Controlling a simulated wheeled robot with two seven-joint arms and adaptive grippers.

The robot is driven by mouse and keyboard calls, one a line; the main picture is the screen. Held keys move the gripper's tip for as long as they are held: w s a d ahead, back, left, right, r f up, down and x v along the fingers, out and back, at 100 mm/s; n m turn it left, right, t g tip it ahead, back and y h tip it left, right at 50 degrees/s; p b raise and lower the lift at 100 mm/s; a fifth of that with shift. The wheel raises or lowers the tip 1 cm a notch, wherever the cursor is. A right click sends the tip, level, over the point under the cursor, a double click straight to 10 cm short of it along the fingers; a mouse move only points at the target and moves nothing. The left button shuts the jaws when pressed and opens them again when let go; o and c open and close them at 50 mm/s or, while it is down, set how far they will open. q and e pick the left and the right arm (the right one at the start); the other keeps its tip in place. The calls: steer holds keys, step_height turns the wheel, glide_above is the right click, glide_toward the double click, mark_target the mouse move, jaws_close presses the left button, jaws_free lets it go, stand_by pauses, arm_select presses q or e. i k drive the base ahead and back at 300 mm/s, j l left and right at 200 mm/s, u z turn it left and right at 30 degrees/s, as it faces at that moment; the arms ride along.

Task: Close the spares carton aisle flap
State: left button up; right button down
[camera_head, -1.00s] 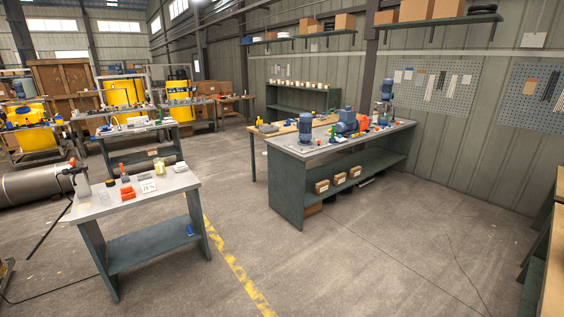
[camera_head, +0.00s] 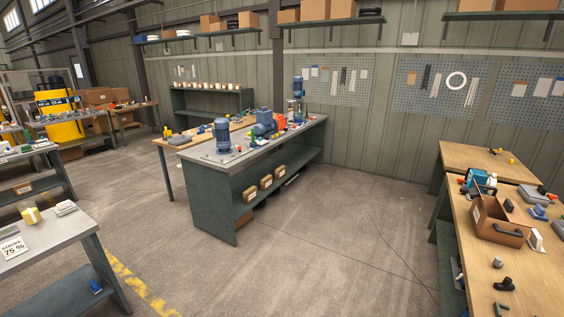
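An open brown carton (camera_head: 482,222) stands on the wooden bench at the right in the head view. It looks like the spares carton, but I can read no label on it. A brown panel with a dark handle-like bar lies out on its near right side; I cannot tell for sure that this is the aisle flap. Small dark items show at the carton's right side. Its inside is too small to make out clearly. Neither of my grippers is in view.
The wooden bench (camera_head: 530,290) holds several small parts around the carton. A green workbench (camera_head: 212,190) with blue motors stands in the middle. A grey table (camera_head: 45,242) is at the left. The concrete floor (camera_head: 345,240) between them is clear.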

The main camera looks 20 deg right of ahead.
mark_target(475, 192)
steer(key=i+z, duration=0.2)
steer(key=z, duration=0.25)
steer(key=i+z, duration=0.2)
steer(key=z, duration=0.25)
steer(key=i+j+z, duration=0.15)
steer(key=z, duration=0.25)
steer(key=i+j+z, duration=0.2)
steer(key=z, duration=0.25)
steer(key=i+j+z, duration=0.6)
steer(key=j+z, duration=0.25)
